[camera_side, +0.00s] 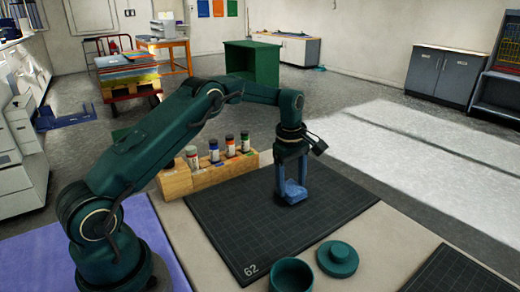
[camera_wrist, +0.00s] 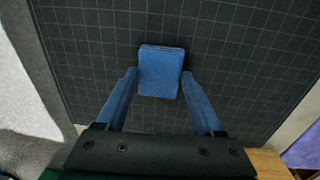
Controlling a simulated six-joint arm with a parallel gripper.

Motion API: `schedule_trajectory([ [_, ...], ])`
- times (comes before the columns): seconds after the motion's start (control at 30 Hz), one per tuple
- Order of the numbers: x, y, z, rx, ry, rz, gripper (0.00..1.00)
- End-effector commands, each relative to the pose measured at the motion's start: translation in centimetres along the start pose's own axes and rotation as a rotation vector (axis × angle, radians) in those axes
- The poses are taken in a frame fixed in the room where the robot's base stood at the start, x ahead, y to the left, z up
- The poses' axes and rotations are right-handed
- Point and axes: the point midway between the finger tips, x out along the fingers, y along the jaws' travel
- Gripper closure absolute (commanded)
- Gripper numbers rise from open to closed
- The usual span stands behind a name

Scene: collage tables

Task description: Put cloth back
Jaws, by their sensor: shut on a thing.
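The cloth (camera_wrist: 160,75) is a small blue block-like folded piece. In the wrist view it sits between the tips of my gripper (camera_wrist: 158,78), whose blue fingers close on its left and right sides. In the side view my gripper (camera_side: 291,184) points straight down over the dark gridded mat (camera_side: 235,225), with the blue cloth (camera_side: 294,196) low between its fingertips. The cloth is at or just above the mat; I cannot tell if it touches. The mat also fills most of the wrist view (camera_wrist: 230,45).
A green round pot (camera_side: 291,278) and a green knobbed lid (camera_side: 337,260) stand at the mat's front edge. A wooden rack (camera_side: 176,181) with several bottles stands at its back left. A second dark mat (camera_side: 455,275) lies front right. The right part of the large mat is clear.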

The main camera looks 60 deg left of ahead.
Motion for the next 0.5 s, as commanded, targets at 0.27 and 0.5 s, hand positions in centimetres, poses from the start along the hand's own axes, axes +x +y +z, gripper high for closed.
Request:
schedule_trajectory([
  [0.27,0.24,-0.01,-0.01,0.000,0.000,0.001,0.01],
  [0.5,0.17,0.00,-0.01,0.000,0.000,0.001,0.01],
])
